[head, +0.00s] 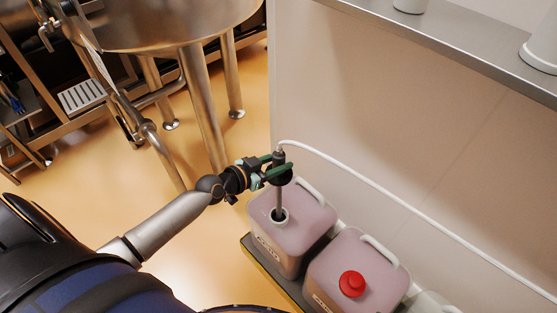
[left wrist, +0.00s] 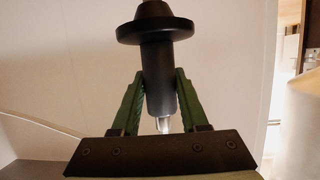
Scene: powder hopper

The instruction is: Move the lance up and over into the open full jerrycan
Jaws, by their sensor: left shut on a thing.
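My left gripper (head: 278,167) is shut on the lance (head: 280,198) by its dark head. In the left wrist view its green fingers (left wrist: 158,85) close on both sides of the black lance head (left wrist: 157,55), below a wide flange. The lance stands about upright, and its metal tube runs down to the open mouth of a pinkish jerrycan (head: 308,222). The tube's lower end is not visible, so I cannot tell how deep it reaches. A second pinkish jerrycan (head: 335,268) beside it has a red cap (head: 351,284) on. My right gripper is not in view.
A white hose (head: 420,186) runs from the lance top along the pale wall. The jerrycans stand on a dark tray with a yellow edge (head: 262,268). A paler container (head: 432,303) is cut off at the bottom. A steel vessel (head: 165,22) on legs stands at the back left.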

